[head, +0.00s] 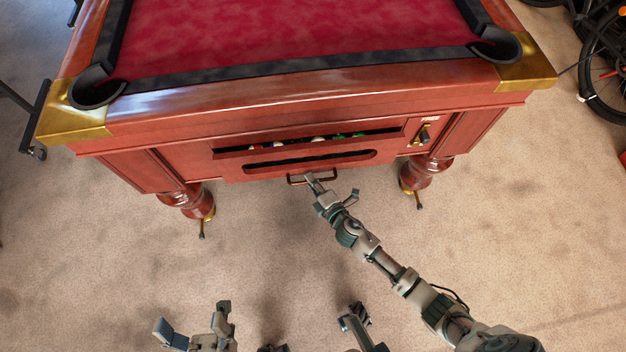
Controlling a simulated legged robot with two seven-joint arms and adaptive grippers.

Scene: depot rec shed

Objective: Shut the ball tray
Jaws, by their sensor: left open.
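The ball tray (235,168) is a red-brown wooden drawer in the end of the pool table (300,95). It stands partly open, with several coloured balls (318,139) showing in the dark gap above its front. A dark bar handle (291,180) sits at the tray's lower edge. My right gripper (331,188) is at this handle, with one finger at or against the bar and the other out to the right; whether it grips is unclear. My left gripper (194,322) is open and empty, low in the picture, well away from the tray.
Turned table legs (186,201) and (420,174) stand on either side of the tray. A brass coin mechanism (424,134) is right of it. Bicycle wheels (604,70) are at the upper right. The carpet (120,260) in front is clear.

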